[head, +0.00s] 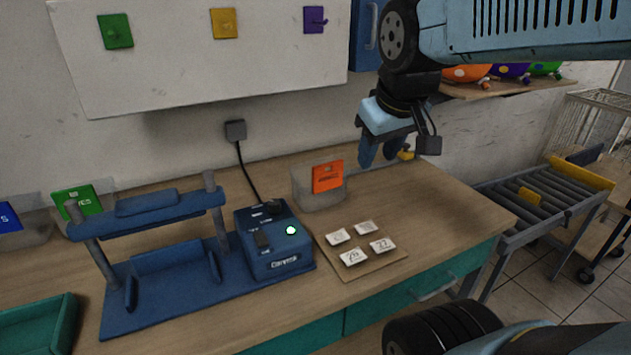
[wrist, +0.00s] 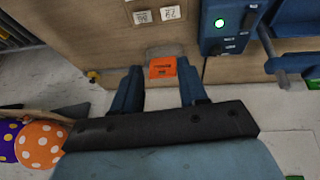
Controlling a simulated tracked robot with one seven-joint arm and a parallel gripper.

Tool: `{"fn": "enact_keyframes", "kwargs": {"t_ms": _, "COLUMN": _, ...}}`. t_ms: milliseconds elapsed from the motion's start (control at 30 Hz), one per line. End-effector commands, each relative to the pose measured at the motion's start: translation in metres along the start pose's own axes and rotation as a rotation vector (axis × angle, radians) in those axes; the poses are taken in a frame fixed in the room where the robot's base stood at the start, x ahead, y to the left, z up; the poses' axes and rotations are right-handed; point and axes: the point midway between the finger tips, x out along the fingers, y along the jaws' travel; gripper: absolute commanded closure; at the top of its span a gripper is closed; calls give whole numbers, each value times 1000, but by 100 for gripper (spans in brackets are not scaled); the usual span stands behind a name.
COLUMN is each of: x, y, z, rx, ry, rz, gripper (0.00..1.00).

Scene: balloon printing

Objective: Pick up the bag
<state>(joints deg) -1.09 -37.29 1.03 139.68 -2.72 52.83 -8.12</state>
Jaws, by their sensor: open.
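An orange bag-like packet (head: 327,176) with dark print stands upright in a clear bin (head: 318,198) near the back of the bench. It also shows in the wrist view (wrist: 163,68), between my two blue fingers and beyond their tips. My gripper (head: 383,157) is open and empty, apart from the packet. In the head view it hangs above and to the right of the bin. A green packet (head: 76,201) and a blue packet (head: 9,218) are in other clear bins at the left.
A blue press (head: 160,262) and a control box with a lit green button (head: 272,250) stand left of the bin. A board with several white number tiles (head: 365,250) lies in front. Balloons (head: 466,73) sit on a shelf behind.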

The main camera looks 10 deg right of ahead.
Motion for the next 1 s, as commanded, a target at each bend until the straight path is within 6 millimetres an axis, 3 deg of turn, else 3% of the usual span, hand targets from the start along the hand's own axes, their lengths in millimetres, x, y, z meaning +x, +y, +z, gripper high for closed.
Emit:
{"fn": "enact_keyframes", "kwargs": {"t_ms": 467, "x": 56, "y": 10, "z": -107, "rx": -771, "ry": -239, "rz": 18, "gripper": 57}}
{"fn": "enact_keyframes", "kwargs": {"t_ms": 800, "x": 122, "y": 1, "z": -177, "rx": -1317, "ry": -409, "rz": -42, "gripper": 57}}
{"fn": "enact_keyframes", "kwargs": {"t_ms": 1000, "x": 158, "y": -7, "z": -205, "rx": -1561, "ry": -483, "rz": -87, "gripper": 57}}
